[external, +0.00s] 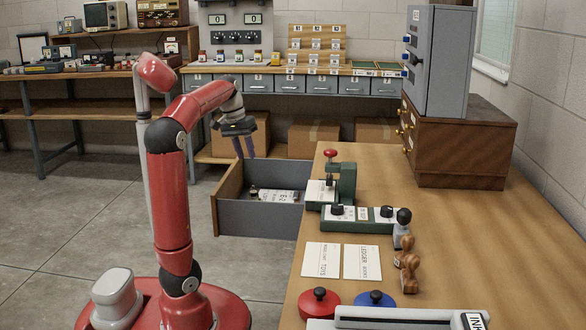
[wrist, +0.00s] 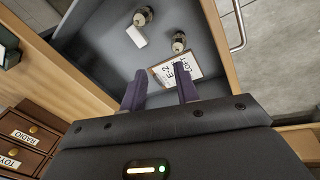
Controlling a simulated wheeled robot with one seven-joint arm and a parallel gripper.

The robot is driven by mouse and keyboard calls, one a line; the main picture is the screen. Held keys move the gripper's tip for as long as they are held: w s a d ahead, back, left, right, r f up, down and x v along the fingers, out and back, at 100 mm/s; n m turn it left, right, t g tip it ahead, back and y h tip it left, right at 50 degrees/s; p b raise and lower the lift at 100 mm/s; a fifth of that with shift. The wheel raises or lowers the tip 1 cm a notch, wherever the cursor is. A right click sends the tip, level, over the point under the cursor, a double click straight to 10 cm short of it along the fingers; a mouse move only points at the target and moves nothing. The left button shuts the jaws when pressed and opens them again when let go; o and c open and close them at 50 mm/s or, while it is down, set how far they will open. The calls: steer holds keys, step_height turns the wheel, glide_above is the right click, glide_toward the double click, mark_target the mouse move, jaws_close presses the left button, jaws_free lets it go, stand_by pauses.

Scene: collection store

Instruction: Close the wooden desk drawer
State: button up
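The wooden desk drawer (external: 262,220) is pulled out from the left side of the desk (external: 455,230). It has grey side walls and a wooden front panel. In the wrist view the drawer's front panel (wrist: 218,35) runs down the right, with a metal bar handle (wrist: 239,28) on its outer side. My gripper (external: 245,156) is above the drawer, pointing down, its two dark fingers apart and empty. In the wrist view my gripper (wrist: 160,78) shows over the drawer interior. I cannot tell its exact height above the drawer.
A labelled card (wrist: 177,68) and two small knobbed items (wrist: 143,16) lie inside the drawer. Stamps, cards (external: 362,262) and a green-based device (external: 357,218) stand on the desk. A brown cabinet (external: 460,150) is at its back. Floor left of the drawer is clear.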

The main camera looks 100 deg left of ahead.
steer(key=s+a+f+n, duration=0.1)
steer(key=s+a+n, duration=0.4)
steer(key=s, duration=0.8)
steer(key=s+a+b+x, duration=0.1)
steer(key=x, duration=1.1)
steer(key=shift+s+f+m+g, duration=0.2)
steer(key=shift+f+m+g, duration=0.15)
steer(key=shift+f, duration=0.2)
jaws_close()
